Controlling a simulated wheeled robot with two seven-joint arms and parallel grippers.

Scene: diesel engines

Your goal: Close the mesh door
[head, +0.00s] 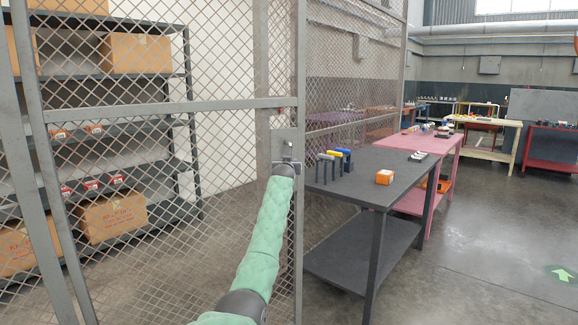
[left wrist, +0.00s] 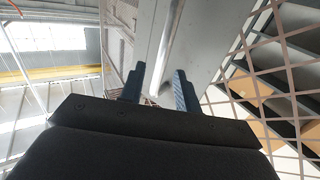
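The mesh door (head: 160,106), a grey frame with diamond wire mesh, fills the left and middle of the head view. Its lock plate with the handle (head: 287,143) is at its right edge. My left arm in a green sleeve reaches up to this plate, and my left gripper (head: 292,164) is at the handle. In the left wrist view, the two fingers of the left gripper (left wrist: 158,88) are apart, with the silver handle bar (left wrist: 171,45) running between them. I cannot tell whether either finger touches the bar. My right gripper is not in view.
Behind the mesh are shelves (head: 115,77) with cardboard boxes. Right of the door's edge stands a dark workbench (head: 345,188) with clamps and an orange box (head: 384,177). A pink table (head: 425,143) stands behind it. The floor at right is clear.

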